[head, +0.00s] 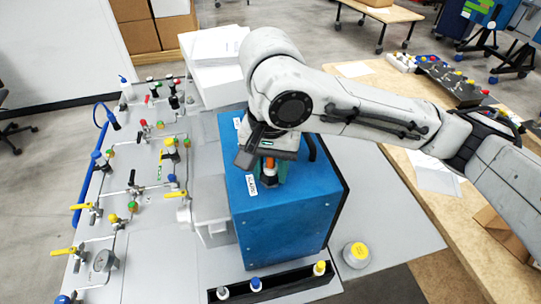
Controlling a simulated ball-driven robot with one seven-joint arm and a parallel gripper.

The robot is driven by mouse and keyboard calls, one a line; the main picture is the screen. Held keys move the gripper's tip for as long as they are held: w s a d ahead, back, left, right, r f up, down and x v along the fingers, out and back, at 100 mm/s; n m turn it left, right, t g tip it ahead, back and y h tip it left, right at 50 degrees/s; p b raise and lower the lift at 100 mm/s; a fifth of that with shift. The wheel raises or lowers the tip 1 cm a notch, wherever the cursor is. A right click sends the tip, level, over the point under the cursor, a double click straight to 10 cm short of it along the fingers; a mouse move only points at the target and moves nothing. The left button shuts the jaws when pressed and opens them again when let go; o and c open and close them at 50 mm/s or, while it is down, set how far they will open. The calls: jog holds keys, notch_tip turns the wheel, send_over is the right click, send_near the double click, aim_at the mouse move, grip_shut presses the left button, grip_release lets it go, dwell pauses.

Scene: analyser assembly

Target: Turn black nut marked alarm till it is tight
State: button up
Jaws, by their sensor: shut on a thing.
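The blue analyser box (285,225) stands on the grey bench. A white label (252,187), which seems to read ALARM, is on its top near the front left edge. Beside the label stands a fitting with an orange part (269,163) and a dark nut (269,180) low down near the box top. My gripper (267,160) reaches down over this fitting from above and is shut on it. The fingers hide part of the fitting, so the nut's exact seating cannot be seen.
A rack (268,283) with several capped pieces lies in front of the box. A round pot with a yellow lid (356,254) stands to its right. A panel of valves and pipes (140,170) fills the left. A dark handle (311,147) rises behind my gripper.

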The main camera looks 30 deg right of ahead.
jog(key=m, duration=0.2)
jog(key=shift+m, duration=0.4)
jog(key=m, duration=0.2)
jog(key=shift+m, duration=0.3)
jog(key=m, duration=0.4)
jog(key=shift+r, duration=0.1)
jog(key=o, duration=1)
